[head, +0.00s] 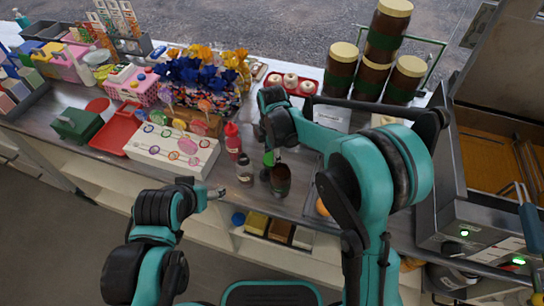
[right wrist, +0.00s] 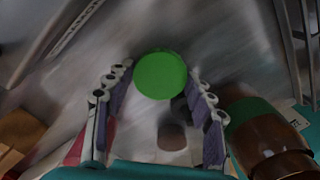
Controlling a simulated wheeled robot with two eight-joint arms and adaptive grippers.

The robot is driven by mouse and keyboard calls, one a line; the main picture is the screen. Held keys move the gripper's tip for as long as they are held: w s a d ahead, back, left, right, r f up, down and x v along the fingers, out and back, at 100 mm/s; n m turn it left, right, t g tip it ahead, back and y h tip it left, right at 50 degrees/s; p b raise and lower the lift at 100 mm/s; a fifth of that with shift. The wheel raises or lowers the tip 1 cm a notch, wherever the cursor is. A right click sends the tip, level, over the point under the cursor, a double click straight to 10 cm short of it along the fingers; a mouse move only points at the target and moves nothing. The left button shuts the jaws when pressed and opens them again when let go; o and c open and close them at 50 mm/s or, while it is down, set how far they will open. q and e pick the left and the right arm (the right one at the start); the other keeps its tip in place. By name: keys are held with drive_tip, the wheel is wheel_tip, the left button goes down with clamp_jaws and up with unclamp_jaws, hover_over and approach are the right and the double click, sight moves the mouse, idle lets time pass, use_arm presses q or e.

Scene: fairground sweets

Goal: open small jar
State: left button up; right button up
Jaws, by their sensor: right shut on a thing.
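The small jar (head: 280,180) is dark brown and stands near the front edge of the counter in the head view. A green lid (head: 268,158) shows at its upper left, apart from the jar's body as far as I can see. My right gripper (head: 267,148) is shut on this lid; in the right wrist view the round green lid (right wrist: 160,75) sits between the two fingertips. A brown jar with a green band (right wrist: 265,135) shows at lower right there; I cannot tell whether it is the same jar. My left gripper (head: 214,193) hangs before the counter, its fingers too small to judge.
A dark bottle (head: 244,170) and a red bottle (head: 233,141) stand left of the small jar. A white lollipop stand (head: 172,155) is further left. Large brown jars (head: 373,78) are stacked behind. A metal appliance (head: 480,220) bounds the right.

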drive_tip(key=shift+f, duration=0.25)
drive_tip(key=o, duration=1.3)
drive_tip(key=shift+r, duration=0.1)
drive_tip(key=shift+r, duration=0.1)
wheel_tip(320, 180, up, 12)
drive_tip(key=p, duration=0.4)
drive_tip(key=s+d+r+m+t, duration=0.3)
drive_tip(key=s+d+r+m, duration=0.3)
drive_tip(key=s+d+m, duration=0.4)
drive_tip(key=s+d+m+t, duration=0.1)
drive_tip(key=s+d+m, duration=0.1)
drive_tip(key=s+m, duration=0.1)
drive_tip(key=s+d+f+m+t, duration=0.1)
drive_tip(key=s+d+m, duration=0.2)
drive_tip(key=m, duration=0.2)
drive_tip(key=s+d+f+m+t, duration=0.1)
drive_tip(key=s+d+m+t, duration=0.1)
drive_tip(key=s+m, duration=0.1)
drive_tip(key=shift+d+f+m, duration=0.25)
drive_tip(key=shift+d+m, duration=0.15)
drive_tip(key=shift+m, duration=0.3)
